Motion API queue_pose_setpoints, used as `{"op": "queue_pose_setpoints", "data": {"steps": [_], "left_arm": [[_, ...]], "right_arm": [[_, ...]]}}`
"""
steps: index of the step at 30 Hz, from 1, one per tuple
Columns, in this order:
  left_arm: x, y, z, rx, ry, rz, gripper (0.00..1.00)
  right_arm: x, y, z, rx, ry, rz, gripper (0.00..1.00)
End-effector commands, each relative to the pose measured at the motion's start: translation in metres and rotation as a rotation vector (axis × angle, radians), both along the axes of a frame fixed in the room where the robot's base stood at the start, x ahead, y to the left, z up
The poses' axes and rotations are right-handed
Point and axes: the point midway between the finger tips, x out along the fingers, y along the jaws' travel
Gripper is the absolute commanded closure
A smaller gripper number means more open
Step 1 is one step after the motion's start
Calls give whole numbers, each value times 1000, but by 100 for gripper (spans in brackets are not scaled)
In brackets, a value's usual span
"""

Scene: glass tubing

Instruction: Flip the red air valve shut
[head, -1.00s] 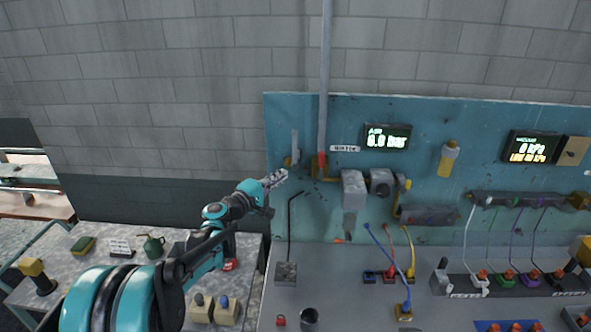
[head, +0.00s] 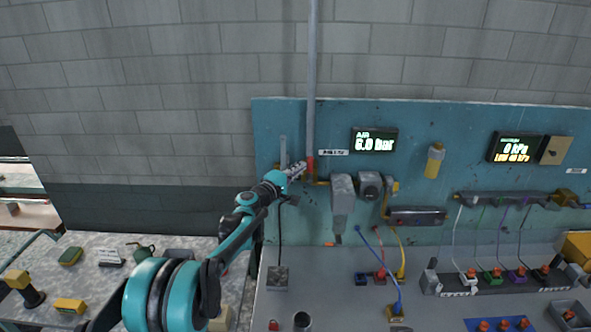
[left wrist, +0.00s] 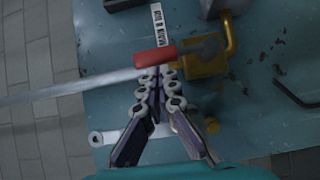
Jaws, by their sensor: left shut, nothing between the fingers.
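The red valve handle (left wrist: 155,57) shows in the left wrist view beside a brass valve body (left wrist: 205,64), roughly in line with the grey pipe (left wrist: 70,88). In the head view the red handle (head: 310,162) is a small patch at the pipe's lower end. My left gripper (left wrist: 160,72) is shut and empty, its fingertips right at the handle's edge; I cannot tell whether they touch. In the head view the left gripper (head: 299,168) is just left of the handle. My right gripper is not in view.
The blue panel (head: 270,125) carries an air display (head: 374,140) reading 6.0 bar. A grey block (head: 343,192) and a gauge housing (head: 370,184) are right of the valve. A bent dark rod (head: 280,225) rises from a block below my gripper.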

Motion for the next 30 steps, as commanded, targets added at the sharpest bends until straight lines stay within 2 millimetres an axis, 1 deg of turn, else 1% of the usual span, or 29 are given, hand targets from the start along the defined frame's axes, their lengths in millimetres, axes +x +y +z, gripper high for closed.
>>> {"op": "queue_pose_setpoints", "data": {"steps": [10,30], "left_arm": [[0,-1,1,16,0,-1,100],[-1,-11,6,151,0,-2,100]], "right_arm": [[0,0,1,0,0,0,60],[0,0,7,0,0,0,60]]}}
